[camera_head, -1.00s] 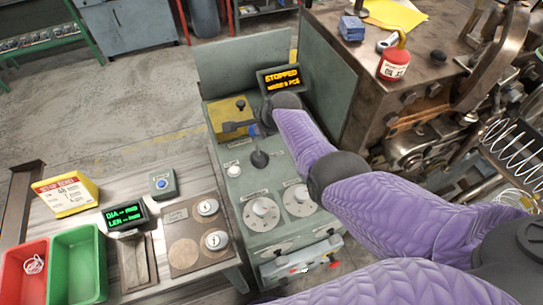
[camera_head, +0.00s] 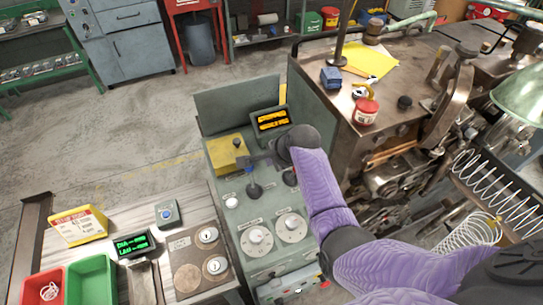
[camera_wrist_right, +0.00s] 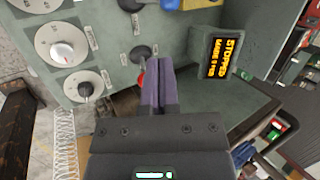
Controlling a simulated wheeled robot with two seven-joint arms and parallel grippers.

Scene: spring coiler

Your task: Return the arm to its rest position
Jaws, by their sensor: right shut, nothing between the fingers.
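My right arm, in a purple quilted sleeve, reaches from the lower right over the green control panel (camera_head: 258,210) in the head view. The panel's dials and knobs lie beyond the fingers there. I cannot tell how far the fingertips are from the panel. My left gripper is not in view.
The small display (camera_head: 271,120) reads STOPPED. A yellow box (camera_head: 226,153) stands on the panel. The brown machine (camera_head: 345,105) is right of it, with steel springs (camera_head: 470,232) farther right. Red (camera_head: 35,288) and green bins (camera_head: 92,279) are lower left.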

